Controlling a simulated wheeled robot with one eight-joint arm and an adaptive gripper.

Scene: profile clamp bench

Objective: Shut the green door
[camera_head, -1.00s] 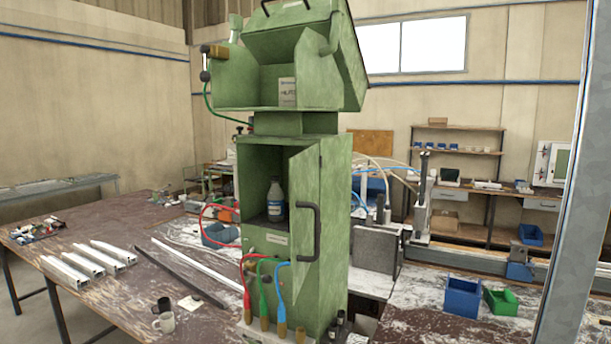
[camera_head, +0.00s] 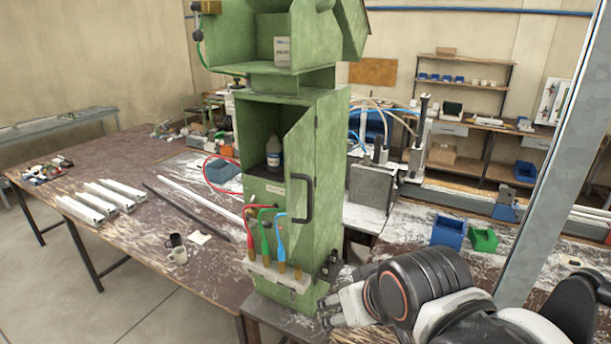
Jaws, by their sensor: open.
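The green door (camera_head: 301,167) is hinged on the right side of the green cabinet (camera_head: 329,135) and stands partly open, with a dark curved handle (camera_head: 306,199) on it. Through the gap a bottle with a blue label (camera_head: 274,152) stands on the shelf inside. My gripper (camera_head: 328,311) is at the bottom, to the right of the cabinet's base and well below the handle. It is open and nothing shows between its fingers. It is apart from the door.
Red, green and blue cables (camera_head: 265,238) hang at the cabinet's front below the door. A grey metal post (camera_head: 545,190) rises at the right. Blue (camera_head: 447,233) and green (camera_head: 484,240) bins sit behind my arm. Cups (camera_head: 177,256) and metal profiles (camera_head: 105,197) lie on the left table.

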